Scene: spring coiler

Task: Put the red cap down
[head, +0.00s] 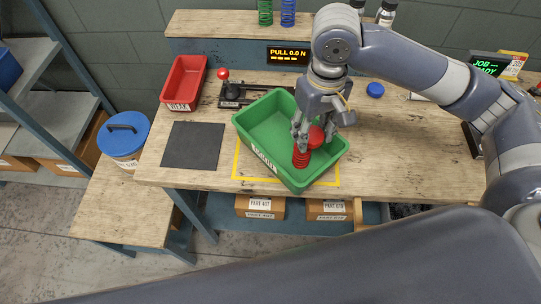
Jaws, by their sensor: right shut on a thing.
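The red cap (317,137) is a small round red piece between the fingers of my right gripper (314,131). My right gripper reaches down over the green bin (258,117) and is shut on the cap. A red coil spring (301,157) stands inside the bin just left of and below the cap. I cannot tell whether the cap touches the spring or the bin floor. The fingers hide part of the cap. My left gripper is not in view.
The green bin sits over a yellow outline (237,165) on the wooden workbench. A red tray (184,80), a dark mat (193,145) and a red-knobbed lever device (223,75) are to the left. A blue cap (375,90) lies right of my gripper. Bare wood lies at right.

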